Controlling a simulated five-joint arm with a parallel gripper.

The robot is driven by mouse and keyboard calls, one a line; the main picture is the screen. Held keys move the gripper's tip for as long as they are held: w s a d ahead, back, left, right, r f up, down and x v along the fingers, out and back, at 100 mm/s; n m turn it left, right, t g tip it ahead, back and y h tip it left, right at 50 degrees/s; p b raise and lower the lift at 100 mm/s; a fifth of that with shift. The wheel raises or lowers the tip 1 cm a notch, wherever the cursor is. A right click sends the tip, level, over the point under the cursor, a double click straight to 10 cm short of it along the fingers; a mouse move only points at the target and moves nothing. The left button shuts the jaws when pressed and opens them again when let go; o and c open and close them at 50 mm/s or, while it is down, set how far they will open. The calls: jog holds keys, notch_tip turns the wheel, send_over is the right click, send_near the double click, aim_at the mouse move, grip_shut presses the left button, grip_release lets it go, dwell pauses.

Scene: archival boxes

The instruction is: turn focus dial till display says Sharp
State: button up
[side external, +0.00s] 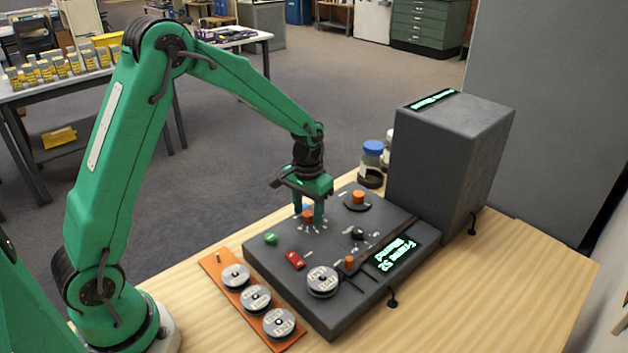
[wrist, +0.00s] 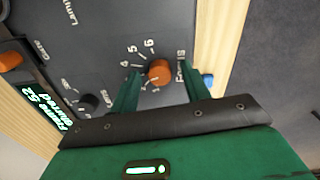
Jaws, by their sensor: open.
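The focus dial (wrist: 160,72) is a round orange knob on the dark grey panel, beside the word Focus and a ring of numbers. It also shows in the side view (side external: 307,216). My gripper (wrist: 162,75) points down over it, open, with one green finger on each side of the dial. I cannot tell whether either finger touches it. In the side view my gripper (side external: 310,212) partly hides the dial. The panel display (side external: 397,253) has glowing green text that reads Frame 52 and Blurred; it also shows at the left of the wrist view (wrist: 45,108).
On the panel are another orange knob (side external: 358,197), a small black knob (side external: 357,234), a green button (side external: 270,239), a red switch (side external: 295,260) and a reel (side external: 322,281). A tall grey box (side external: 450,155) stands behind. An orange tray (side external: 218,268) holds reels in front.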

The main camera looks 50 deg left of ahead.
jog(key=c, duration=1)
jog(key=shift+m, duration=2.9)
jog(key=o, duration=1)
jog(key=shift+r, duration=0.1)
